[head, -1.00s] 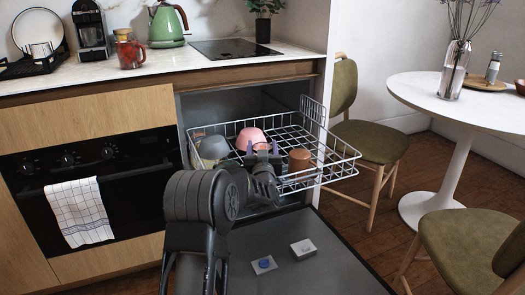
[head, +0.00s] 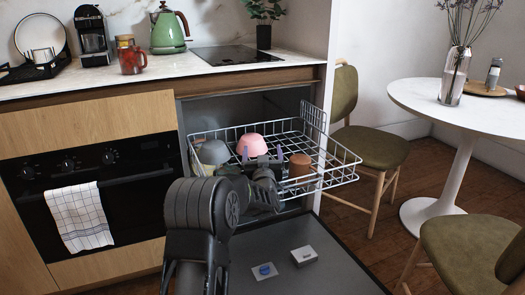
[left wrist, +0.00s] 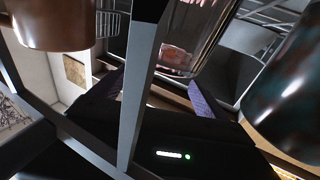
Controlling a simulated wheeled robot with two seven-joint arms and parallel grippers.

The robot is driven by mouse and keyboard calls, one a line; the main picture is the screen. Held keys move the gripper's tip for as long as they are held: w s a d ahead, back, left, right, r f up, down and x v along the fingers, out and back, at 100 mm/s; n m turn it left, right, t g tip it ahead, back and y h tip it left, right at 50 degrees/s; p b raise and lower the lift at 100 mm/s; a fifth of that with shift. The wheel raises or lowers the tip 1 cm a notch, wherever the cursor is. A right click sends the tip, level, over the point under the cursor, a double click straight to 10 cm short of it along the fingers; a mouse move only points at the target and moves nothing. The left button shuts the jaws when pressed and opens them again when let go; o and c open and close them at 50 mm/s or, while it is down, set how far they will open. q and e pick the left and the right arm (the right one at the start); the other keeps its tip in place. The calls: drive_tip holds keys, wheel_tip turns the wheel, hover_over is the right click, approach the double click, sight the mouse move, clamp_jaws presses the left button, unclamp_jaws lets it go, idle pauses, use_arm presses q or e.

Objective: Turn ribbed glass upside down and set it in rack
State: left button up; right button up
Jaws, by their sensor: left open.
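My left gripper (head: 262,158) is open, its purple-padded fingertips over the pulled-out wire dish rack (head: 341,180). In the left wrist view, a clear glass (left wrist: 190,35), which seems to be the ribbed glass, stands just beyond the gripper (left wrist: 158,92). The purple pads are apart, and I cannot tell whether the glass is between them. Its rim and which way up it stands are not clear. In the head view I cannot make out the glass; the gripper and arm cover that spot. My right gripper is not in view.
The rack also holds a pink bowl (head: 252,145), a grey cup (head: 213,152) and a brown cup (head: 299,165). In the wrist view the brown cup (left wrist: 50,22) and a dark mottled vessel (left wrist: 290,90) flank the gripper. The open dishwasher door (head: 330,265) lies below.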

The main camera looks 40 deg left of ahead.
use_arm(q)
drive_tip(key=shift+g+h, duration=0.3)
drive_tip(key=shift+h, duration=0.1)
drive_tip(key=f, duration=0.6)
drive_tip(key=shift+s+d, duration=0.15)
drive_tip(key=shift+s, duration=0.2)
drive_tip(key=shift+s+d+r+p, duration=0.4)
drive_tip(key=shift+s+d+p, duration=0.05)
drive_tip(key=shift+d, duration=0.05)
drive_tip(key=shift+y, duration=0.4)
drive_tip(key=s+d+r+p, duration=0.1)
drive_tip(key=s, duration=0.1)
drive_tip(key=s+d+r, duration=0.2)
drive_tip(key=shift+s+d+r+p, duration=0.15)
drive_tip(key=shift+d+p, duration=0.05)
drive_tip(key=shift+p, duration=0.2)
drive_tip(key=shift+s+d+r, duration=0.15)
drive_tip(key=shift+d, duration=0.05)
drive_tip(key=shift+r, duration=0.4)
